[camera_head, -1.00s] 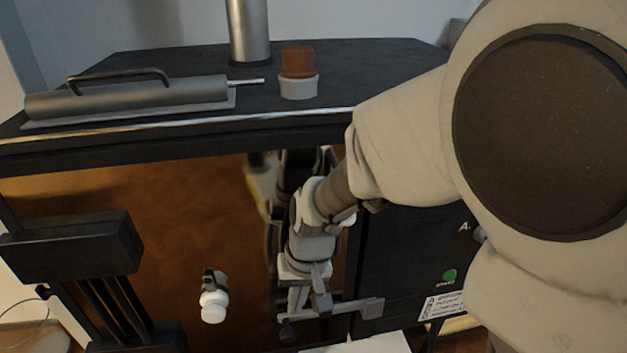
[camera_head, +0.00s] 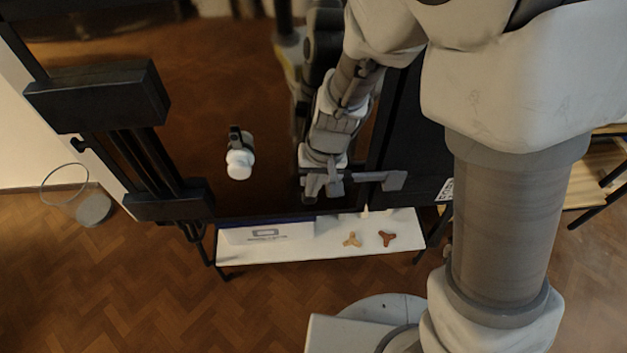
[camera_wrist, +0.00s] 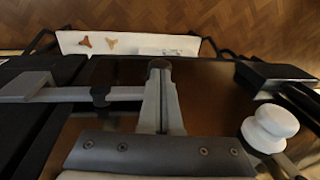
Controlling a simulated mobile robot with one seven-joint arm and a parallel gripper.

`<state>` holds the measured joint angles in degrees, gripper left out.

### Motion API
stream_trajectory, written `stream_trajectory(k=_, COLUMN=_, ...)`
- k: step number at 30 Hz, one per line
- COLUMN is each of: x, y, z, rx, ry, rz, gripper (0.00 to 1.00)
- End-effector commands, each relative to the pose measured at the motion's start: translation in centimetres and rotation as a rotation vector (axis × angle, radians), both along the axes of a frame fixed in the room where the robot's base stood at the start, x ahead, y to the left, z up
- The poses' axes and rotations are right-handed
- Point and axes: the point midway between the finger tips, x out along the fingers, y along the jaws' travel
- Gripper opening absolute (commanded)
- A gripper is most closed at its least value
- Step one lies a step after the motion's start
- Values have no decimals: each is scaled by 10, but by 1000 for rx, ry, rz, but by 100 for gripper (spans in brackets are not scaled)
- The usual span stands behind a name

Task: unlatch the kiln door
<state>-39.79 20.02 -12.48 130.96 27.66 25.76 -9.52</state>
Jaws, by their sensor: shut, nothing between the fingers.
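The kiln door (camera_head: 210,120) is a brown, shiny panel that looks shut. Its latch (camera_head: 365,177) is a grey bar, roughly level, at the door's lower right with a square grey end block. In the wrist view the latch (camera_wrist: 75,94) runs in from the left across a dark pivot. My gripper (camera_head: 323,188) is at the left end of the bar, low in front of the door. In the wrist view my gripper (camera_wrist: 160,75) has its fingers together, with a dark round knob at their tips. I cannot tell whether the fingers touch the latch.
A white knob (camera_head: 239,163) sticks out of the door left of my gripper. Black hinge blocks (camera_head: 98,95) stand at the left. A low white shelf (camera_head: 335,248) below holds a box (camera_head: 267,233) and small three-armed pieces (camera_head: 387,239). A glass container (camera_head: 90,205) stands on the floor at left.

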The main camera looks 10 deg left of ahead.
Motion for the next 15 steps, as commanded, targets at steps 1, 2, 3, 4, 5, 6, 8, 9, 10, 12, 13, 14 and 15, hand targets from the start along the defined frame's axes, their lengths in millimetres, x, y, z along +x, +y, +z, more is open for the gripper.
stream_trajectory(k=1, x=0, y=0, z=1, rx=-4, ry=0, rz=2, gripper=0)
stream_trajectory(k=2, x=0, y=1, z=1, rx=-8, ry=-1, rz=2, gripper=0)
stream_trajectory(k=3, x=0, y=1, z=1, rx=-14, ry=-3, rz=2, gripper=0)
stream_trajectory(k=4, x=-1, y=1, z=1, rx=-20, ry=-4, rz=3, gripper=0)
stream_trajectory(k=5, x=-1, y=2, z=1, rx=-27, ry=-5, rz=3, gripper=0)
stream_trajectory(k=6, x=-1, y=2, z=1, rx=-38, ry=-7, rz=4, gripper=0)
stream_trajectory(k=8, x=-1, y=3, z=0, rx=-59, ry=-12, rz=5, gripper=0)
stream_trajectory(k=9, x=-2, y=4, z=-1, rx=-76, ry=-15, rz=6, gripper=0)
stream_trajectory(k=10, x=-2, y=5, z=-2, rx=-90, ry=-18, rz=6, gripper=0)
stream_trajectory(k=12, x=-3, y=6, z=-4, rx=-126, ry=-26, rz=7, gripper=0)
stream_trajectory(k=13, x=-3, y=7, z=-5, rx=-144, ry=-31, rz=9, gripper=0)
stream_trajectory(k=14, x=-3, y=8, z=-7, rx=-161, ry=-36, rz=10, gripper=0)
stream_trajectory(k=15, x=-4, y=8, z=-9, rx=-188, ry=-41, rz=10, gripper=0)
